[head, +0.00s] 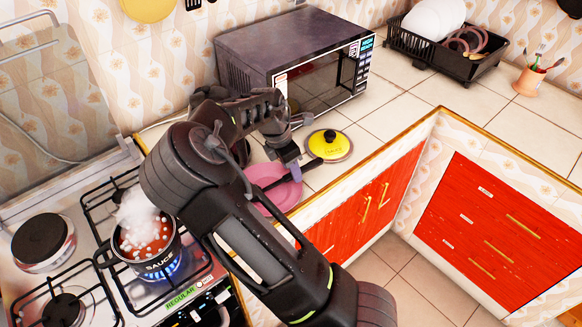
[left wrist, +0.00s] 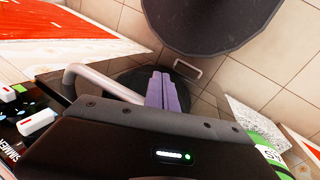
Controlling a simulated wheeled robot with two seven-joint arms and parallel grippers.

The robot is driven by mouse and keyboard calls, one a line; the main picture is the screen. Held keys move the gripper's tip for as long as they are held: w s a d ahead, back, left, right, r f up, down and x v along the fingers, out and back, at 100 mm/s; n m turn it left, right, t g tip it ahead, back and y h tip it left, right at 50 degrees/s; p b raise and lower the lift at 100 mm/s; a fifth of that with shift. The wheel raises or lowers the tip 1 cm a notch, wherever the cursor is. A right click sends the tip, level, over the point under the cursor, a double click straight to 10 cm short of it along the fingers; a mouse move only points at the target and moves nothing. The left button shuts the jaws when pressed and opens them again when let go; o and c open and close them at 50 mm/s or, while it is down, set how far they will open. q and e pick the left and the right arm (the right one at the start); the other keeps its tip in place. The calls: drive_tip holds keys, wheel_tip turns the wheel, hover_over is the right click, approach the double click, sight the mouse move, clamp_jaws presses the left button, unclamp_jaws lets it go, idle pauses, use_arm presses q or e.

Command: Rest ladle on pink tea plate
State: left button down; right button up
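The pink tea plate (head: 286,196) lies on the counter right of the stove, partly hidden by my right arm. A dark, slim piece that looks like the ladle (head: 271,184) lies across or just above the plate; its far parts are hard to make out. My right gripper (head: 294,171) points down at the plate's back edge, with its fingertips at the dark piece. The gap between its fingers does not show. My left gripper is outside the head view. In the left wrist view its purple fingers (left wrist: 163,91) are together, with nothing seen between them.
A steaming sauce pot (head: 147,250) stands on a lit burner at left. A yellow-topped lid (head: 330,145) lies just behind the plate, before the microwave (head: 300,60). A dish rack (head: 450,50) and a utensil cup (head: 531,79) stand farther right. The counter between is clear.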

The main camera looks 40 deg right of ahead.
drive_tip(key=b+v, duration=0.1)
drive_tip(key=v, duration=0.6)
drive_tip(key=shift+r, duration=0.4)
drive_tip(key=shift+f, duration=0.1)
